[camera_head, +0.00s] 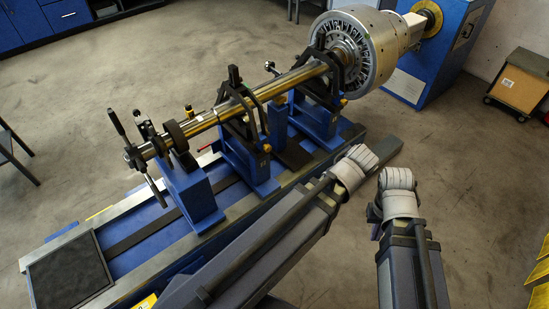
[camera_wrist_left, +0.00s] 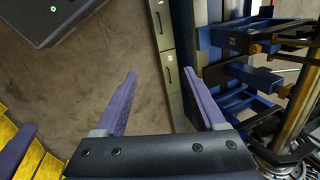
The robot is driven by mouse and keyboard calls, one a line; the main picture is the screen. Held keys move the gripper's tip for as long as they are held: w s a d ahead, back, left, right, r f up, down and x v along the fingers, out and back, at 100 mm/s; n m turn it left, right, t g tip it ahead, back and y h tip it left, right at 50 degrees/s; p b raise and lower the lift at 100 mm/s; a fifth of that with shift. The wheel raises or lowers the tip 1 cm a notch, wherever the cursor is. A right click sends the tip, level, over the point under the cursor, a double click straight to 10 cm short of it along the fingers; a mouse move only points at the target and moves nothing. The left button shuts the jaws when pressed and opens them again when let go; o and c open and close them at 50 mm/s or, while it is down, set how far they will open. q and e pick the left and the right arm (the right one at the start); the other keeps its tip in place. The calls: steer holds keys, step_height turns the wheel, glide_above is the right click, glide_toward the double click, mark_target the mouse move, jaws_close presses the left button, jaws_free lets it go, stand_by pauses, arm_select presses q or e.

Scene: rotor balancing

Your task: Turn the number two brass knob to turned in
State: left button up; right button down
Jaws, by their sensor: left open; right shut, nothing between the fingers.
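The rotor machine (camera_head: 215,118) has a long steel shaft carried on blue stands.
A large slotted metal drum (camera_head: 378,55) sits at the shaft's far end, beside a blue drive cabinet (camera_head: 455,50). A cross-shaped handle (camera_head: 148,178) is at the near end. A wooden cart (camera_head: 520,85) stands at the right.

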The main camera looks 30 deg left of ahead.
arm_select(q)
steer(key=w+a+f+m+t+y+b, duration=0.3)
steer(key=w+a+f+m+y+b, duration=0.3)
steer(key=w+a+f+b, duration=0.95)
steer(key=m+t+y+b, duration=0.3)
steer(key=m+y+b, duration=0.5)
steer(key=b, duration=1.3)
glide_toward(269, 149)
steer(key=a+h, duration=0.1)
steer(key=shift+a+r+m, duration=0.2)
steer(key=shift+r+m, duration=0.1)
steer(key=shift+m, duration=0.2)
steer(key=shift+x, duration=3.85)
steer(key=shift+w, duration=0.1)
steer(key=shift+c, duration=0.4)
jaws_close()
